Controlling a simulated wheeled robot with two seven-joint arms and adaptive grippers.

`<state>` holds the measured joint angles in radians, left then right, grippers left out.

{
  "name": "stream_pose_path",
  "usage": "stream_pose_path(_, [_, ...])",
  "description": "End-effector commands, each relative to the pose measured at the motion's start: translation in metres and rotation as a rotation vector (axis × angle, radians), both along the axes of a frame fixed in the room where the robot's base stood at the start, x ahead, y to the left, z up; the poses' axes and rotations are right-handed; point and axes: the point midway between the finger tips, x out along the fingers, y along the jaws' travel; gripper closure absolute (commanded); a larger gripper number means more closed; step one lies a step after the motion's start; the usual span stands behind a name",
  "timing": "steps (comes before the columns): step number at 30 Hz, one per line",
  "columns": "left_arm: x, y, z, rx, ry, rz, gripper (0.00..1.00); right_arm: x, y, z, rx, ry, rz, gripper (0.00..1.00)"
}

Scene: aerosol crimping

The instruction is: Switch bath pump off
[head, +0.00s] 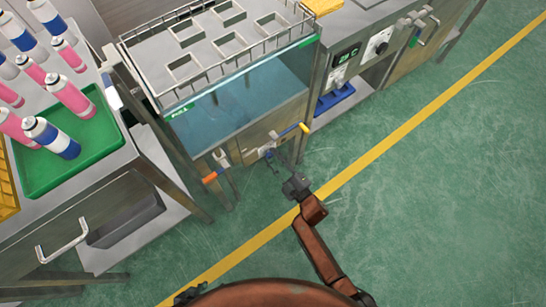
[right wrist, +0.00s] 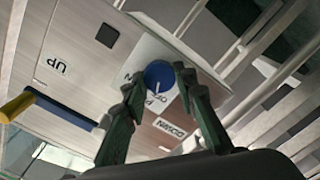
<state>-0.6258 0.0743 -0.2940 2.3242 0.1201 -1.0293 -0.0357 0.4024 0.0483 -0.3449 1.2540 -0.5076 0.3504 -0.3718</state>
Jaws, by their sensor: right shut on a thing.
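The water bath (head: 240,95) is a glass-sided tank with a slotted metal top. A blue round knob (right wrist: 158,74) on a pale plate with partly hidden lettering, including ON and OFF, shows in the right wrist view. My right gripper (right wrist: 158,88) is shut on this knob, one dark green finger on each side. In the head view my right gripper (head: 273,158) reaches the lower front of the bath, where the knob is too small to make out. The knob's exact angle is unclear. My left gripper (head: 188,295) barely shows at the bottom edge, its fingers unclear.
An orange-ended handle (head: 211,177) and a yellow-ended handle (head: 303,129) stick out beside my right gripper. A table at left holds a green tray (head: 105,150) with several cans around. A cabinet with a digital display (head: 347,54) stands right. The green floor (head: 440,170) is clear.

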Motion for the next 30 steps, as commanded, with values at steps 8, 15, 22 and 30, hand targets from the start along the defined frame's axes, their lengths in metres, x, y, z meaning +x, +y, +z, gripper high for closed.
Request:
stream_pose_path(8, [0.0015,-0.0009,-0.0011,-0.003,-0.007,0.001,0.6,-0.0013,0.0002,-0.0022,-0.069,-0.046,0.001,0.98])
stream_pose_path(15, [0.0013,-0.0018,-0.0018,-0.003,-0.007,0.0,0.6,-0.0013,0.0001,-0.0023,-0.083,-0.056,0.001,0.98])
stream_pose_path(22, [0.0014,-0.002,-0.0018,-0.004,-0.007,0.0,0.6,-0.0013,0.0001,-0.0024,-0.083,-0.056,0.0,0.98])
stream_pose_path(30, [0.0013,-0.002,-0.0019,-0.004,-0.006,0.0,0.6,-0.0008,0.0,-0.0015,-0.081,-0.056,0.0,0.57])
